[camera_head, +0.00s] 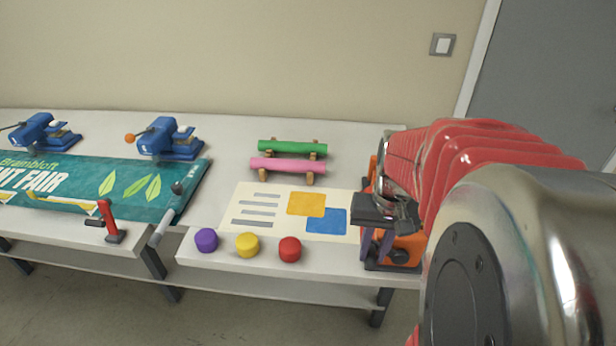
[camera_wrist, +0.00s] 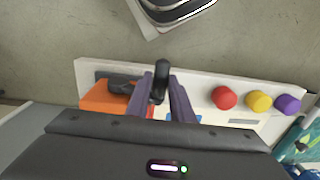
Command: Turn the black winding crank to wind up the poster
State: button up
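The poster (camera_head: 270,211) is a cream sheet with grey lines, a yellow block and a blue block, lying flat on the right table. At its right end stands an orange winding device (camera_head: 407,250), partly hidden by my arm; it shows at left in the wrist view (camera_wrist: 100,98). The black winding crank (camera_wrist: 160,80) has its knob between my purple fingertips. My gripper (camera_head: 376,247) points down over the device, its fingers (camera_wrist: 162,84) apart on either side of the knob. Whether they touch it is unclear.
Purple (camera_head: 206,240), yellow (camera_head: 247,244) and red (camera_head: 290,249) knobs sit along the front edge. Green (camera_head: 291,147) and pink (camera_head: 288,165) rolls rest on wooden stands behind the poster. A teal banner (camera_head: 130,183) and blue machines (camera_head: 168,138) are on the left.

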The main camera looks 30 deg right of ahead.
grip_shut()
jog(key=shift+d, duration=0.15)
jog(key=shift+r, duration=0.1)
